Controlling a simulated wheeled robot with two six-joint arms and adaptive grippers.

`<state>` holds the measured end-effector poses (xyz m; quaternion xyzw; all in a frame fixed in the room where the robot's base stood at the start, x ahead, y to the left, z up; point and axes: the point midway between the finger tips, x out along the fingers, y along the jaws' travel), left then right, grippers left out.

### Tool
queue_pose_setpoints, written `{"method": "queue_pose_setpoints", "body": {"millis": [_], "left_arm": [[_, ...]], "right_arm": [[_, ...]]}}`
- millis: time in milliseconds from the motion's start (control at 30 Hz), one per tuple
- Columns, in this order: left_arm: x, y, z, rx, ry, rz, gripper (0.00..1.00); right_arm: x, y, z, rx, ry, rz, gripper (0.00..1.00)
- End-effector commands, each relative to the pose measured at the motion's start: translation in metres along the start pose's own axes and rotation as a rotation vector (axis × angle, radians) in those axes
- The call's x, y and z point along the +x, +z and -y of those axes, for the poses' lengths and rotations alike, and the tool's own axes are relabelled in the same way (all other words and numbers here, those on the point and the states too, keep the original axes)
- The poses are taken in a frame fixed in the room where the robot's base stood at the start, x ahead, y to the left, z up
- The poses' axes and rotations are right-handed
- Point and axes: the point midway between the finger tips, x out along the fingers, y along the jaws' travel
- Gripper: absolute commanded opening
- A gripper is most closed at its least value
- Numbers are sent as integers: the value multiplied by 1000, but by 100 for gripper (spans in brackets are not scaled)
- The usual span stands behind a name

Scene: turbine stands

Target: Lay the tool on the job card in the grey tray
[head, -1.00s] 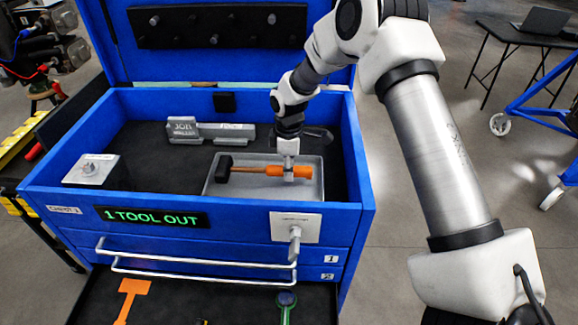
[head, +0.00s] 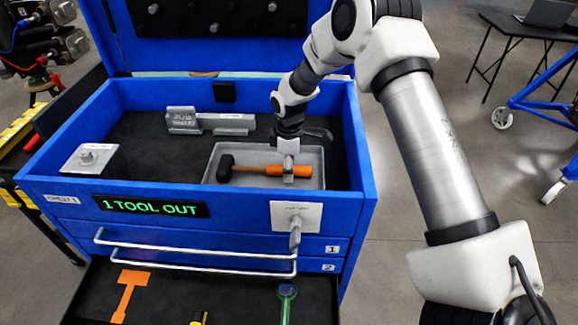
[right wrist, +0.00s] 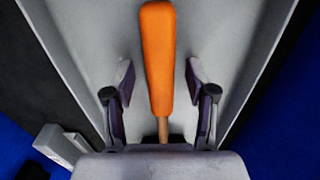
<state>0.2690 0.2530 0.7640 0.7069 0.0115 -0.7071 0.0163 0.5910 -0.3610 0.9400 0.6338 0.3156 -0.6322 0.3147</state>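A hammer with a black head and orange grip (head: 302,171) lies in the grey tray (head: 240,151), its head to the left. The orange grip (right wrist: 158,60) also shows in the right wrist view, over the tray's pale floor (right wrist: 225,40). My right gripper (head: 288,177) is down in the tray at the grip. In the right wrist view its two fingers (right wrist: 158,92) stand apart on either side of the grip, with a gap on each side. A grey holder marked "JOB" (head: 181,119) stands behind the tray; its smaller text is unreadable. My left gripper is not in view.
The tray sits inside a blue tool chest (head: 120,188) with raised walls and a display reading "1 TOOL OUT" (head: 150,207). An open drawer below holds an orange T-shape (head: 130,290) and a green-handled tool (head: 287,292). A metal block (head: 90,158) stands at the chest's left.

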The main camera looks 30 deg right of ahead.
Motion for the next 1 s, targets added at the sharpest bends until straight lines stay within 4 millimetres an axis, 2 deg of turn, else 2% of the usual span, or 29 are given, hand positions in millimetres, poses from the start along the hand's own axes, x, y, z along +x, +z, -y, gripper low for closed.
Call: {"method": "queue_pose_setpoints", "body": {"millis": [167, 200, 533, 1000], "left_arm": [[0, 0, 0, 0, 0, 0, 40], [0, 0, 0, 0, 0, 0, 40], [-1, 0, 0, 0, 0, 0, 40], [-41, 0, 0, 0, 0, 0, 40]], "right_arm": [[0, 0, 0, 0, 0, 0, 58], [1, 0, 0, -1, -1, 1, 66], [-1, 0, 0, 0, -1, 1, 66], [-46, 0, 0, 0, 0, 0, 66]]}}
